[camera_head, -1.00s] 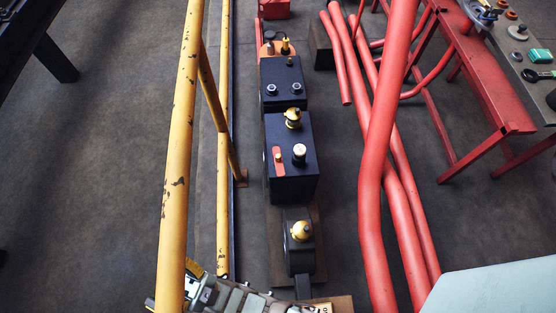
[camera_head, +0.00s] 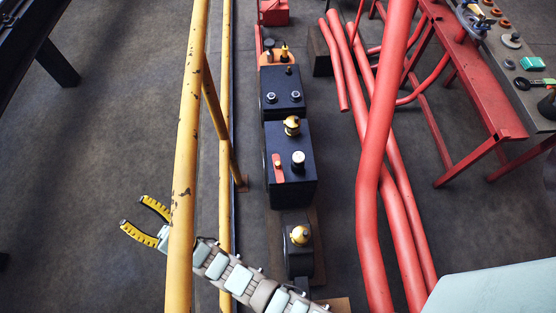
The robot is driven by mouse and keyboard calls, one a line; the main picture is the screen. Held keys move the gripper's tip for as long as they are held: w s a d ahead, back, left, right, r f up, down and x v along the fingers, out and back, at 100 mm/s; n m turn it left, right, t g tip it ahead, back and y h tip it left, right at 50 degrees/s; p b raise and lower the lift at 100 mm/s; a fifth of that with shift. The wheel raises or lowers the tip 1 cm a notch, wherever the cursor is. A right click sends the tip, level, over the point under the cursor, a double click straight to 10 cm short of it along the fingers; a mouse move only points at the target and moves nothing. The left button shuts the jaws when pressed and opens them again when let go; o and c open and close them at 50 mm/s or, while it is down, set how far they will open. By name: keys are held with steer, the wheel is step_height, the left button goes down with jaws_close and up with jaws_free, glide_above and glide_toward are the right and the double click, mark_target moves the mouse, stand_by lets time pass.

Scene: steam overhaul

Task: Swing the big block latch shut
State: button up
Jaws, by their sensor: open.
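The big block (camera_head: 298,190) is a black box in the middle of a row of black parts. A short red bar (camera_head: 278,170) lies on its top at the left, beside a pale round knob (camera_head: 298,158); it may be the latch, but I cannot tell whether it is open or shut. A brass fitting (camera_head: 292,124) stands at the block's far edge. My gripper (camera_head: 133,211) is open and empty, its yellow-and-black fingers pointing left. It is well left of the block, on the left side of the yellow post. The post hides part of the wrist.
A thick yellow post (camera_head: 184,150) and a thinner yellow rail (camera_head: 225,190) stand between my gripper and the block. Long red pipes (camera_head: 370,200) run right of the block. A red bench (camera_head: 470,80) with small parts is far right. Open floor lies left.

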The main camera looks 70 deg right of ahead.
steer(key=w+d+f+m+g+h+p, duration=0.1)
steer(key=w+d+f+m+g+p, duration=0.1)
steer(key=w+d+g, duration=0.35)
steer(key=w+d+f+m+g+h+p, duration=0.1)
steer(key=w+d+f+g+p, duration=0.15)
steer(key=d, duration=0.55)
steer(key=s+d+f+m+g+p, duration=0.1)
steer(key=d+f+m+g+p, duration=0.15)
steer(key=d, duration=0.45)
steer(key=s+d+f+m+g+p, duration=0.1)
steer(key=d+f+m+g, duration=0.2)
steer(key=d, duration=0.4)
steer(key=m+g+y+p, duration=0.6)
steer(key=g+p, duration=0.2)
steer(key=g, duration=0.5)
glide_toward(278, 163)
steer(key=shift+n, duration=0.25)
step_height(278, 163, down, 11)
steer(key=b, duration=0.4)
steer(key=shift+s+d+b, duration=0.1)
steer(key=shift+d+b, duration=0.05)
steer(key=shift+b, duration=0.25)
jaws_close()
